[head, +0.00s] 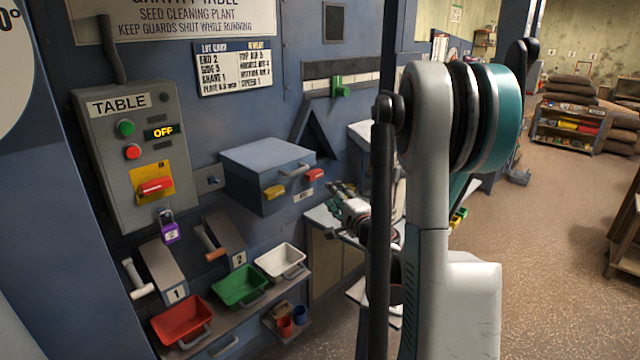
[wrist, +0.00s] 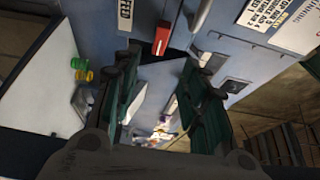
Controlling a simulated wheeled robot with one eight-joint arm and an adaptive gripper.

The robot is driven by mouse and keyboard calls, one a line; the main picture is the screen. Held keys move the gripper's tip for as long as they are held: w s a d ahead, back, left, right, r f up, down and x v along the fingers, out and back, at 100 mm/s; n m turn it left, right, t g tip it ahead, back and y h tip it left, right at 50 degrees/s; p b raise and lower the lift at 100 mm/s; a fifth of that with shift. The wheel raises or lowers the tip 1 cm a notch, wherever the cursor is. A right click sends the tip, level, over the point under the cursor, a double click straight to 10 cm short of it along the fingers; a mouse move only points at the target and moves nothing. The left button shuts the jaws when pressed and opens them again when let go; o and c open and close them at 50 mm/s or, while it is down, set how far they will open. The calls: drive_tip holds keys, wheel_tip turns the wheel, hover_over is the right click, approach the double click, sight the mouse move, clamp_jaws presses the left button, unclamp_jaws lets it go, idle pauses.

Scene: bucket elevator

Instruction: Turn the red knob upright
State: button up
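The red knob (head: 155,186) sits on a yellow plate (head: 152,183) on the grey TABLE control box (head: 138,150) at the left of the head view. Its bar lies nearly level, with the right end slightly higher. A purple padlock (head: 169,227) hangs just below it. My gripper (head: 345,198) is near the middle of the head view, well to the right of the knob and beside the blue drawer box. In the wrist view my gripper (wrist: 162,62) has its two teal fingers apart with nothing held between them. I cannot make out the knob in the wrist view.
The blue box (head: 268,172) with yellow and red catches juts out between control box and gripper. Below are red (head: 181,318), green (head: 240,286) and white (head: 280,262) bins, and two handled levers. The display reads OFF. Open floor (head: 560,230) lies to the right.

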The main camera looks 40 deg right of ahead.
sight(316, 177)
drive_tip(key=b+x, duration=0.2)
drive_tip(key=x, duration=1.1)
drive_tip(key=shift+w+a, duration=0.1)
drive_tip(key=shift+w, duration=0.05)
clamp_jaws()
